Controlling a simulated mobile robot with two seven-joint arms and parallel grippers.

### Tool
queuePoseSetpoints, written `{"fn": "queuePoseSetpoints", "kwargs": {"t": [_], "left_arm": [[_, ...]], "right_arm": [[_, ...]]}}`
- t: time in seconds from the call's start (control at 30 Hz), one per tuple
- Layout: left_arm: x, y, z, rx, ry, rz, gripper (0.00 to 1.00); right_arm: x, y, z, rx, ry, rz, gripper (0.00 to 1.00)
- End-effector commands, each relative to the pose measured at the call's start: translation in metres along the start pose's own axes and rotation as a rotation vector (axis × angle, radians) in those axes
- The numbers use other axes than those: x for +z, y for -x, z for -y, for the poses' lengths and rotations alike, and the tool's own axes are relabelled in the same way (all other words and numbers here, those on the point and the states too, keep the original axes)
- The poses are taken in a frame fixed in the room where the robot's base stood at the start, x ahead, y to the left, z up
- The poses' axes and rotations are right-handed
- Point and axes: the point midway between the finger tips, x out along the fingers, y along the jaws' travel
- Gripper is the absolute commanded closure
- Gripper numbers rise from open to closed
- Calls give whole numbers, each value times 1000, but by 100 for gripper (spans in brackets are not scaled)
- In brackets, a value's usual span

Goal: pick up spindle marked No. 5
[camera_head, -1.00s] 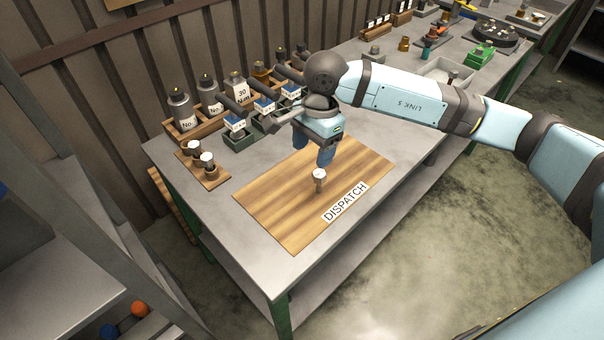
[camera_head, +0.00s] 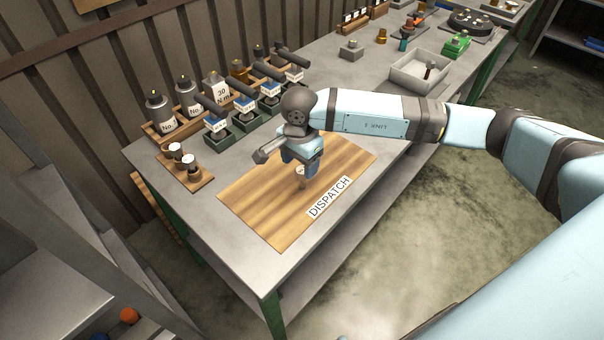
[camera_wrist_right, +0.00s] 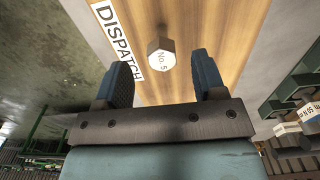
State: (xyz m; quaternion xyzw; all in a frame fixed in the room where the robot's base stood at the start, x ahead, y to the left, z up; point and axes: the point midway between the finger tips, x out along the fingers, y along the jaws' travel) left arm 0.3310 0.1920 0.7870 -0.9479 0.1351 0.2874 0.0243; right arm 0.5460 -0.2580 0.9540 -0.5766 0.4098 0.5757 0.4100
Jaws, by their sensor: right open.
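The spindle marked No. 5 (camera_wrist_right: 161,58) stands on the wooden dispatch board, its white labelled top facing my right wrist camera. In the head view the spindle (camera_head: 300,171) shows partly behind my right gripper (camera_head: 305,172). In the wrist view my right gripper (camera_wrist_right: 160,82) is open, with one blue finger on each side of the picture and the spindle's top just beyond the gap between them. I cannot tell how far the fingertips are from it. My left gripper is not in view.
The dispatch board (camera_head: 262,205) lies on the grey table (camera_head: 240,262). A small wooden rack (camera_head: 199,181) with white-topped spindles stands left of it. Behind are a wooden rack of bottles (camera_head: 157,116) and several green-based tools (camera_head: 217,137). A grey tray (camera_head: 411,80) is further right.

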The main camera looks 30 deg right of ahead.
Motion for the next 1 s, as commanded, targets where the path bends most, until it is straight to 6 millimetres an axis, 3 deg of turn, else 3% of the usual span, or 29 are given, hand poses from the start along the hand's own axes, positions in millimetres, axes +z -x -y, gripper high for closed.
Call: {"fn": "queuePoseSetpoints", "kwargs": {"t": [0.2,0.47,0.73,1.0], "left_arm": [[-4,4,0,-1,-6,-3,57],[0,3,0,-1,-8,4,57],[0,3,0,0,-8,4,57],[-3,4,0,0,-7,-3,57]], "right_arm": [[-2,-32,1,2,-1,1,36],[-2,-37,1,0,-1,0,36],[-2,-37,1,1,-1,0,97],[-2,-35,1,0,-1,0,100]]}}
